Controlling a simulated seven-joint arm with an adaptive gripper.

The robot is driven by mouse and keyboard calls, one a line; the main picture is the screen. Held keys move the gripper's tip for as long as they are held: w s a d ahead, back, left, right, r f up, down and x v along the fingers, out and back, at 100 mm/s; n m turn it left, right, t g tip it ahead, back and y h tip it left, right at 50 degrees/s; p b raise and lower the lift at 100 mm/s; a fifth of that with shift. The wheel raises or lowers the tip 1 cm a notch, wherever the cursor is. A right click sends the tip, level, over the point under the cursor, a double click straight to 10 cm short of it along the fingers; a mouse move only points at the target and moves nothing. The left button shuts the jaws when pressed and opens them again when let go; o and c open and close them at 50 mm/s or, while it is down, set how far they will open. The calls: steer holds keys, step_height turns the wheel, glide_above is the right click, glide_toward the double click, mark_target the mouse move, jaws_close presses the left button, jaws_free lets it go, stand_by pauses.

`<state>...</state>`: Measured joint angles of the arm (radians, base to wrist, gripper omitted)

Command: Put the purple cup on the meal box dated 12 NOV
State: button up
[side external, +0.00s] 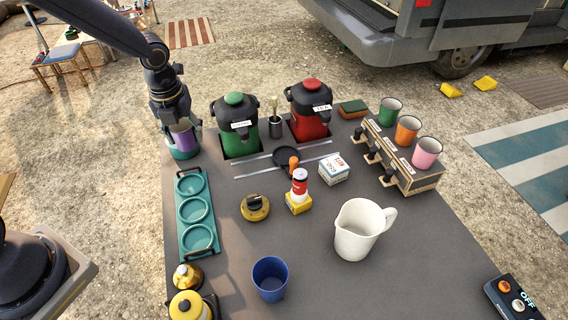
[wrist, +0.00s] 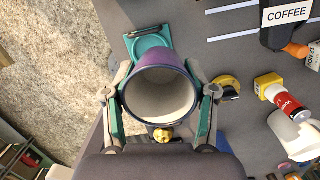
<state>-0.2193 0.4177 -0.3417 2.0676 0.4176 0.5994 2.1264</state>
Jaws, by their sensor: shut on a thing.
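The purple cup (side external: 182,138) is held in my gripper (side external: 183,150) at the table's back left corner, just beyond the teal ring tray. In the wrist view, the cup (wrist: 162,62) shows its pale, empty inside, and the teal fingers of my gripper (wrist: 160,115) close on it from both sides. I cannot tell whether its base touches anything. A white box (side external: 334,174) with printed lettering stands right of the table's middle, with nothing on top. It looks like a meal box; "NOV" seems readable, but the day is unclear. Only its edge (wrist: 315,57) shows in the wrist view.
The teal tray (side external: 180,226) has several empty rings. A red-and-white can (side external: 299,183) stands on a yellow box (side external: 298,206) left of the white box. Green (side external: 240,138) and red (side external: 310,118) dispensers stand behind. A white pitcher (side external: 355,232) and blue cup (side external: 270,282) stand in front.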

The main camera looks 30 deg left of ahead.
steer(key=w+d+r+m, duration=0.2)
steer(key=d, duration=0.6)
steer(key=w+d+r+m+h, duration=0.1)
steer(key=w+d+m, duration=0.15)
steer(key=d, duration=0.65)
steer(key=w+d+r+m, duration=0.1)
steer(key=d+r+m, duration=0.1)
steer(key=d, duration=0.6)
glide_toward(336, 162)
steer(key=shift+s+a+f, duration=0.35)
steer(key=shift+s+f, duration=0.05)
steer(key=shift+f, duration=0.3)
steer(key=shift+w+d+f, duration=0.3)
steer(key=shift+w+f, duration=0.3)
steer(key=shift+f, duration=1.6)
steer(key=shift+f, duration=0.15)
steer(key=o, duration=1.2)
